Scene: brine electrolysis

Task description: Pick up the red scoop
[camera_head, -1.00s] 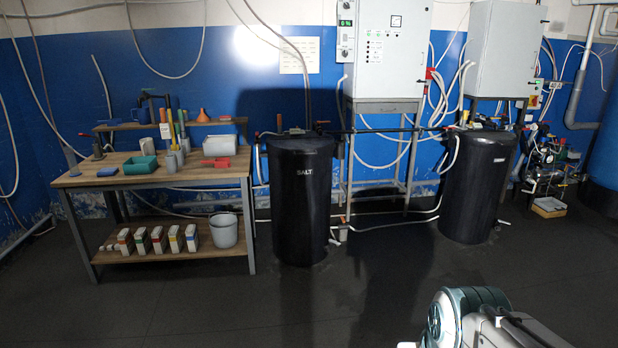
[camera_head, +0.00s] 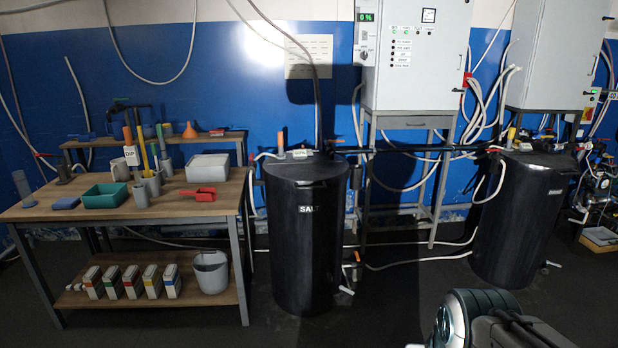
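The red scoop (camera_head: 199,194) lies on the top of the wooden workbench (camera_head: 215,210), near its right end. It is in front of a white-grey box (camera_head: 207,167) and right of a grey upright cylinder (camera_head: 140,195). Nothing covers it in this view. Part of my arm shows at the bottom right, far from the scoop. My gripper is not visible.
A green tray (camera_head: 105,196) and a blue block (camera_head: 66,203) lie on the bench's left side. A bucket (camera_head: 211,272) and several small boxes stand on the lower shelf. A black SALT tank (camera_head: 306,240) stands just right of the bench. The floor in front is clear.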

